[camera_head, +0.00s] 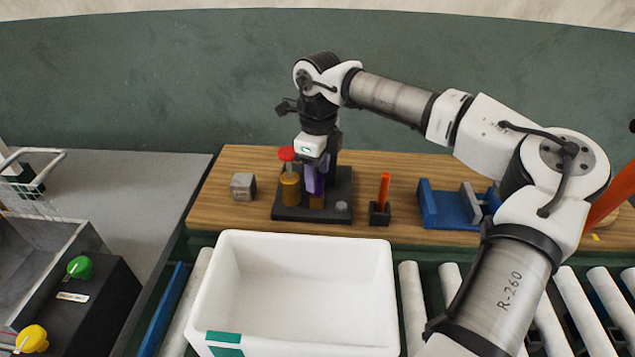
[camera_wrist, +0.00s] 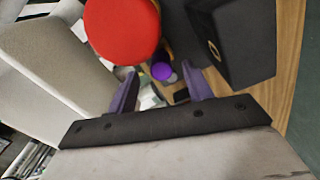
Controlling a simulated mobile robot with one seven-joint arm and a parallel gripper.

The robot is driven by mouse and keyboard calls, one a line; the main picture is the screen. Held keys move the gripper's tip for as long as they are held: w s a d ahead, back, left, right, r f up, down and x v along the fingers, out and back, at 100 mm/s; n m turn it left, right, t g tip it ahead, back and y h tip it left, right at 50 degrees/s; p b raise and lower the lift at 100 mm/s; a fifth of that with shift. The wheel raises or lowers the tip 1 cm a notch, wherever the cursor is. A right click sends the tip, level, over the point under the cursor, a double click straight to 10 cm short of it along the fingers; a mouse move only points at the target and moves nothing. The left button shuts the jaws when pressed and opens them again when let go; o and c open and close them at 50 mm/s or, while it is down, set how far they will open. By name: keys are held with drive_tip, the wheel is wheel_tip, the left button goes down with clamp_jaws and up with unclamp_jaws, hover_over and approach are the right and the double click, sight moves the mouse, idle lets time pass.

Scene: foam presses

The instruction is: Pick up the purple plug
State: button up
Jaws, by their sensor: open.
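The purple plug shows as a small round purple top (camera_wrist: 161,71) in the wrist view. It lies between the tips of my open gripper (camera_wrist: 160,78), seen from above, with a gap to each finger. In the head view my gripper (camera_head: 316,178) points down over the black base (camera_head: 290,213), above a brass-coloured part. Its purple fingers cover that spot, so I cannot tell the plug apart from them there. A red knob (camera_head: 287,154) on a brass cylinder stands close at the left. It also shows large in the wrist view (camera_wrist: 122,28).
A dark block-shaped part (camera_wrist: 235,40) rises close beside the fingers. A grey cube (camera_head: 243,186) lies left of the base. An orange stick in a black holder (camera_head: 380,215) and a blue fixture (camera_head: 440,208) stand right. A white tub (camera_head: 300,350) is in front.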

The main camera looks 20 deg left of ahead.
drive_tip(key=shift+w+f+p, duration=0.1)
drive_tip(key=shift+f+p, duration=0.2)
drive_tip(key=shift+f, duration=1.2)
drive_tip(key=shift+c, duration=0.4)
clamp_jaws()
drive_tip(key=shift+r, duration=0.15)
